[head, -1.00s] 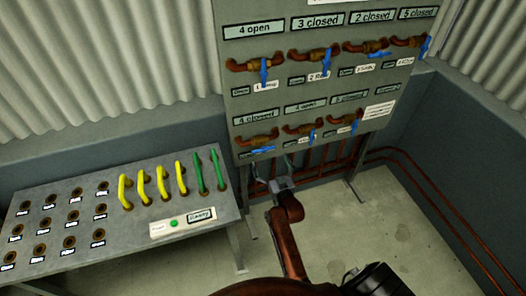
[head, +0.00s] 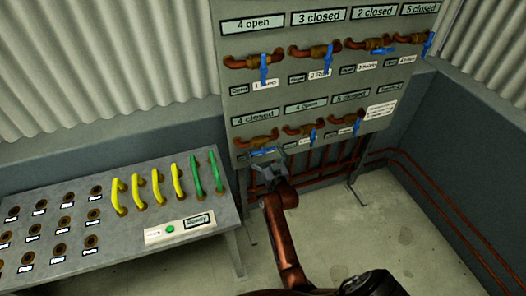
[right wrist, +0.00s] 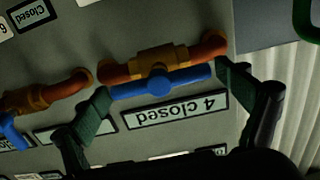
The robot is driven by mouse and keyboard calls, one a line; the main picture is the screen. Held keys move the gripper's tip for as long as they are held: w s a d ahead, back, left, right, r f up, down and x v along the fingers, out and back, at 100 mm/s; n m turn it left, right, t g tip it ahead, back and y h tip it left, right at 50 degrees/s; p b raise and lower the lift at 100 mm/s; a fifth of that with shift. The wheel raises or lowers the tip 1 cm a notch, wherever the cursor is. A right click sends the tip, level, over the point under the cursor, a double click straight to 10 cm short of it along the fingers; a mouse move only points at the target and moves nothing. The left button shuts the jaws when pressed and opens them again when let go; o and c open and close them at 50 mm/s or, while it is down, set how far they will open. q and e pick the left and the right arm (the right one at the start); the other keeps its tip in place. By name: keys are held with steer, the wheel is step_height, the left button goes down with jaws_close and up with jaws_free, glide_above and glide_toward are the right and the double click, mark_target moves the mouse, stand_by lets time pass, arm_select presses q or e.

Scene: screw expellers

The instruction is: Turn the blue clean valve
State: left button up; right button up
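The lower-left valve (head: 258,141) on the panel has a brass body on a copper pipe. Its blue handle (head: 263,153) lies roughly horizontal. The label above this valve reads "4 closed". My right gripper (head: 268,168) is just below the handle in the head view. In the right wrist view, which is upside down, my right gripper (right wrist: 164,82) is open, with one dark green finger beside each end of the blue handle (right wrist: 160,83). Whether the fingers touch it cannot be told. The small name tag by this valve is not readable. My left gripper is not in view.
The upright grey panel (head: 320,85) carries several other valves with blue handles. A grey table (head: 130,235) to the left holds yellow and green hoses, sockets and a green button (head: 170,229). Copper pipes (head: 430,205) run along the low wall.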

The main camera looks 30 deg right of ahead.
steer(key=c, duration=0.9)
steer(key=shift+r+m+p, duration=0.2)
steer(key=shift+m+p, duration=1)
steer(key=shift+p, duration=0.1)
steer(key=shift+c, duration=0.2)
steer(key=m+p, duration=0.2)
steer(key=m, duration=0.1)
steer(key=shift+d+p, duration=0.1)
steer(key=shift+p, duration=0.3)
steer(key=m+p, duration=0.1)
steer(key=m, duration=0.2)
steer(key=shift+f, duration=0.1)
arm_select(q)
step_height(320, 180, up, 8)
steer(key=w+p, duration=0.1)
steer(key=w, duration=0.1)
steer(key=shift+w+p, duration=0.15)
steer(key=shift+p, duration=0.25)
arm_select(e)
steer(key=shift+f+m, duration=0.15)
steer(key=shift+m, duration=1.55)
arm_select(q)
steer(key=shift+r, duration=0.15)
arm_select(e)
steer(key=shift+m, duration=0.3)
steer(key=o, duration=1.2)
steer(key=shift+c, duration=0.2)
